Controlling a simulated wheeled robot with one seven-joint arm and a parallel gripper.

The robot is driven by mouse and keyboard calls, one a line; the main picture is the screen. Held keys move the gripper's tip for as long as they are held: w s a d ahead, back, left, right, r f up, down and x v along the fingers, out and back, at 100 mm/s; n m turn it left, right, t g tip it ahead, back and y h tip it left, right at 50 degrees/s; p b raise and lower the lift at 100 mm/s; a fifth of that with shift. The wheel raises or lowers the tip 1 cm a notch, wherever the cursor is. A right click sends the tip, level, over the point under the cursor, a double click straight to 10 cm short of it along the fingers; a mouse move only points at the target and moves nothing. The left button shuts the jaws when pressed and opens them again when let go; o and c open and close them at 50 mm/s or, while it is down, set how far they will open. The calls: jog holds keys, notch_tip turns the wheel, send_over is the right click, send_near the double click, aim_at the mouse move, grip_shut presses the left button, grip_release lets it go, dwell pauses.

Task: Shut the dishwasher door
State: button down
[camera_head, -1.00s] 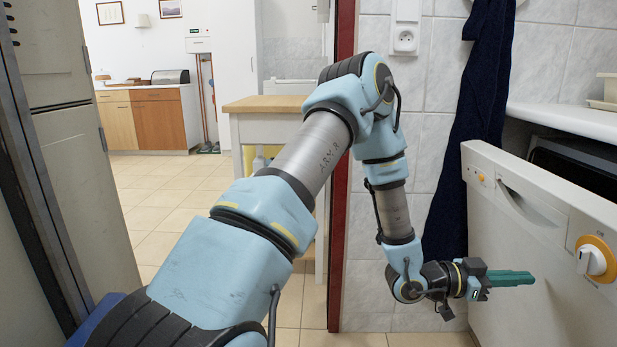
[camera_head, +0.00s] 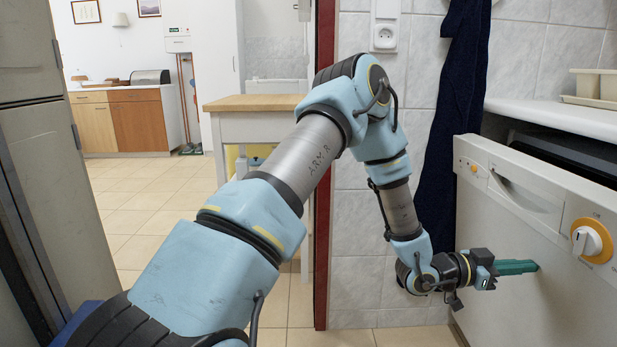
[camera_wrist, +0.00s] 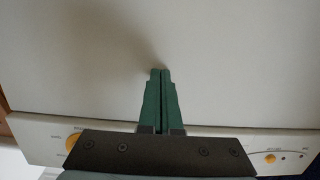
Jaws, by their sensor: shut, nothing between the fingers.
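The dishwasher door (camera_head: 520,250) is a white panel at the right in the head view. Its top strip has a handle recess and an orange-ringed knob (camera_head: 590,240). The door stands partly open, tilted out, with a dark gap above its top edge. My gripper (camera_head: 537,266) has its green fingers shut together and empty, pointing at the door's outer face below the control strip. In the wrist view the fingertips (camera_wrist: 160,72) are over the plain white door face (camera_wrist: 230,60), with a faint shadow at them. I cannot tell if they touch.
A white counter (camera_head: 560,117) runs above the dishwasher, with a beige tray (camera_head: 595,88) on it. A dark blue towel (camera_head: 455,130) hangs on the tiled wall beside the door. A small wooden-topped table (camera_head: 255,103) stands beyond the red door frame (camera_head: 325,170). Tiled floor is open at left.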

jog(key=shift+s+d+f+b, duration=0.1)
jog(key=shift+d+b, duration=0.15)
jog(key=shift+d, duration=1.05)
jog(key=shift+s+d+r+b, duration=0.1)
jog(key=shift+d+b, duration=0.2)
jog(key=shift+d, duration=0.95)
jog(key=shift+s+d+f+b, duration=0.1)
jog(key=shift+d+b, duration=0.15)
jog(key=shift+d, duration=1.05)
jog(key=a, duration=0.8)
jog(key=shift+w+p, duration=0.25)
jog(key=shift+p, duration=0.2)
jog(key=shift+a, duration=0.1)
